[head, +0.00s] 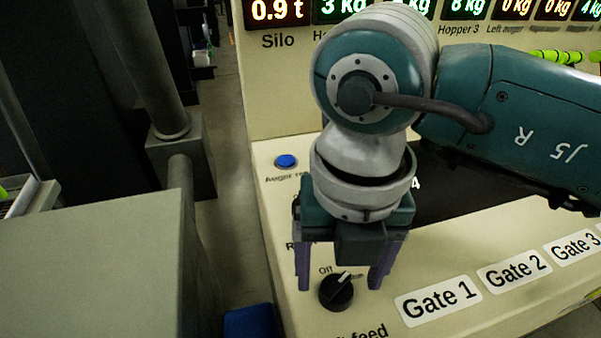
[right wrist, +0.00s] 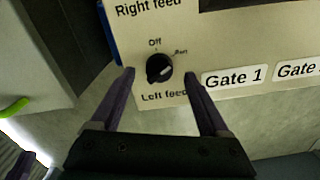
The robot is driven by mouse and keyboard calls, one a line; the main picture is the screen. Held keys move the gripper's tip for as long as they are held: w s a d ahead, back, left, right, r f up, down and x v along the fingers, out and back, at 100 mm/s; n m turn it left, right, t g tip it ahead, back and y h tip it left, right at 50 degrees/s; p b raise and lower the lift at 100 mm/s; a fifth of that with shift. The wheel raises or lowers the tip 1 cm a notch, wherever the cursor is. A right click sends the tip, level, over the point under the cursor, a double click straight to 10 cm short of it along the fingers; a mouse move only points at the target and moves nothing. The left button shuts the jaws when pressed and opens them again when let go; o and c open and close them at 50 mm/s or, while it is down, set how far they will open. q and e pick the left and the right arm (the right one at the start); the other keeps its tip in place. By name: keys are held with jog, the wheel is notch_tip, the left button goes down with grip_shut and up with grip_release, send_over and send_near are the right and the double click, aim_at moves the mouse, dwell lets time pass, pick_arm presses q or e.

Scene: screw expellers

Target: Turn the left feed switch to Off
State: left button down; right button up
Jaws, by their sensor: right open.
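The left feed switch (head: 336,293) is a round black knob with a white pointer mark on the cream panel. In the head view its pointer slants up and right, away from the "Off" label and toward the partly covered label beside it. The right wrist view also shows the knob (right wrist: 159,69), with "Off" above it, "Run" to its upper right and "Left feed" below. My right gripper (head: 340,286) is open, its purple fingers pointing down on either side of the knob. I see no finger touching it. My left gripper is not in view.
The Gate 1 label (head: 439,300) lies right of the switch, followed by Gate 2 and Gate 3. A blue button (head: 286,161) sits higher on the panel. Lit weight displays (head: 277,10) line the top. A grey cabinet (head: 90,265) stands at the left, beyond a floor gap.

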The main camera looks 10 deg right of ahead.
jog(key=shift+f, duration=1.1)
jog(key=shift+c, duration=0.2)
grip_shut()
